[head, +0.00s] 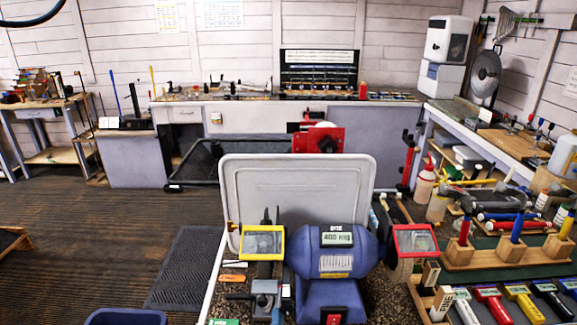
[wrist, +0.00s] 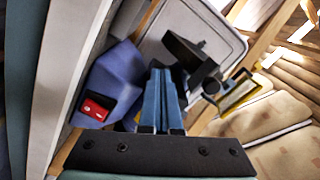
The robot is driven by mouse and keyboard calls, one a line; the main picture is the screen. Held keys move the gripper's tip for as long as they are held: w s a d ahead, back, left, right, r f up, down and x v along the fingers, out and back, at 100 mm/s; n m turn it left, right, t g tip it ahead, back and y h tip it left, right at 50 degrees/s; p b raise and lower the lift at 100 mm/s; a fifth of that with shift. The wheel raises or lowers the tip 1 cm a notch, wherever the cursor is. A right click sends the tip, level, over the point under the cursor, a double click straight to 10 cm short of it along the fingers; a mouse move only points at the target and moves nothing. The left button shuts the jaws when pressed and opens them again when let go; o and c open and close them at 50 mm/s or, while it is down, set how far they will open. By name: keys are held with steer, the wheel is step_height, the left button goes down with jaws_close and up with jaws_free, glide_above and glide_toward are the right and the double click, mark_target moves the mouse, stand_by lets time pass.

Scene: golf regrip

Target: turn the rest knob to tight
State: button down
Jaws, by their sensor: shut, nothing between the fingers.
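The blue bench grinder (head: 335,262) stands on the speckled bench top in the head view, with a yellow-framed guard at its left and a red-framed guard at its right. In the wrist view its blue body (wrist: 112,78) with a red switch is left of my gripper (wrist: 165,75). My gripper is shut and empty, its blue fingers together. A dark rounded part (wrist: 211,86), which may be the rest knob, lies just right of the fingertips, apparently apart from them. A flat black piece (wrist: 185,50) is beyond the tips. I cannot read the knob's setting.
The yellow guard frame (wrist: 240,90) is close on the right in the wrist view. A grey tray-like panel (head: 297,185) stands behind the grinder. Colored grips (head: 490,300) and wooden blocks (head: 510,248) crowd the right bench. A dark floor mat (head: 185,268) lies left.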

steer(key=shift+w+d+r, duration=0.15)
steer(key=shift+d+r, duration=0.15)
steer(key=shift+r, duration=0.15)
stand_by(0.3)
steer(key=shift+a, duration=0.1)
steer(key=s, duration=0.6)
steer(key=shift+s+a+f, duration=0.15)
steer(key=shift+a+f, duration=0.25)
steer(key=shift+f, duration=0.05)
